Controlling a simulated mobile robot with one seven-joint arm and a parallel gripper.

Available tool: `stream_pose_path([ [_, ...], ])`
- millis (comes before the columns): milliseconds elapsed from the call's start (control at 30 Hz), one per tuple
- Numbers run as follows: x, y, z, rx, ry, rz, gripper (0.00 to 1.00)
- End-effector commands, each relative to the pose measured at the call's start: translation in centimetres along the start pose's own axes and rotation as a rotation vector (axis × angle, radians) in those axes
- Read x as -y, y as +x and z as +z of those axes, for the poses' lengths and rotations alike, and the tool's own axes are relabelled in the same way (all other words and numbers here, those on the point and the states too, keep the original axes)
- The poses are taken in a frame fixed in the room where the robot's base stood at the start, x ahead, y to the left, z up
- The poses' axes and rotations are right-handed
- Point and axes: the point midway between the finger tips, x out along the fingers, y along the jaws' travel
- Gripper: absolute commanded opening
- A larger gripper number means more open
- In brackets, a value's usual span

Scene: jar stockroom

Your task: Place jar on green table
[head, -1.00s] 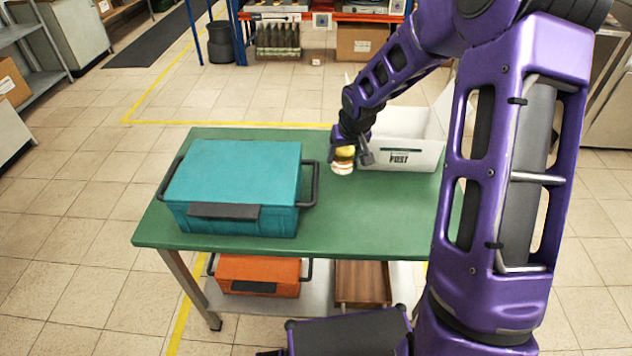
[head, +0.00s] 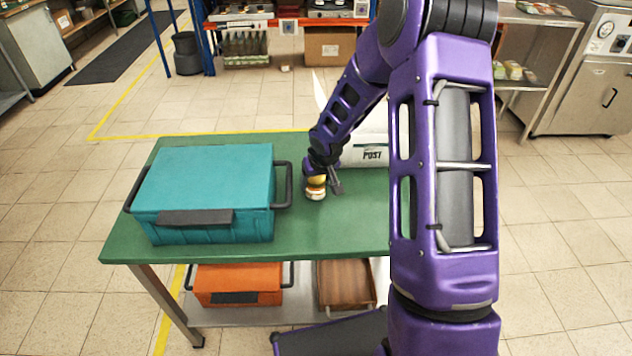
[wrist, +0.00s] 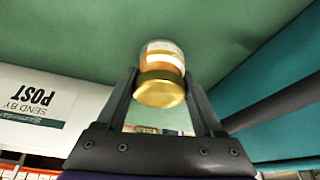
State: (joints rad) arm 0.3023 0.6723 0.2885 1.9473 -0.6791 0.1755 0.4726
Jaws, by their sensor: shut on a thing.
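The jar (head: 315,188) has a gold lid, orange contents and a pale label. It is between the fingers of my gripper (head: 325,180), which is shut on it. In the wrist view the jar (wrist: 161,70) sits between the two dark fingertips of my gripper (wrist: 160,85), lid toward the camera. The green table (head: 290,238) is under the jar, and its top also fills much of the wrist view (wrist: 215,30). The jar is at or just above the table top; I cannot tell whether it touches.
A teal toolbox (head: 205,180) with dark handles stands on the table left of the jar. A white POST box (head: 365,152) stands behind to the right. An orange box (head: 238,284) and a wooden box (head: 345,284) are on the lower shelf. Bare green top lies in front of the jar.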

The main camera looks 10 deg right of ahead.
Motion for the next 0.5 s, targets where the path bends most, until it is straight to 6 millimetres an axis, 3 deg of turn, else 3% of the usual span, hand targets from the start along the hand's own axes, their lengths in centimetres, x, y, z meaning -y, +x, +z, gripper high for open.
stream_pose_path([
  [67, 0.01, 0.33, 0.12, -0.001, 0.0, 0.0, 0.0],
  [100, 0.01, 0.36, 0.16, 0.0, -0.001, 0.0, 0.71],
  [267, 0.01, 0.27, 0.13, 0.001, 0.0, 0.0, 0.99],
  [500, 0.0, 0.25, 0.13, 0.001, 0.0, 0.0, 0.99],
])
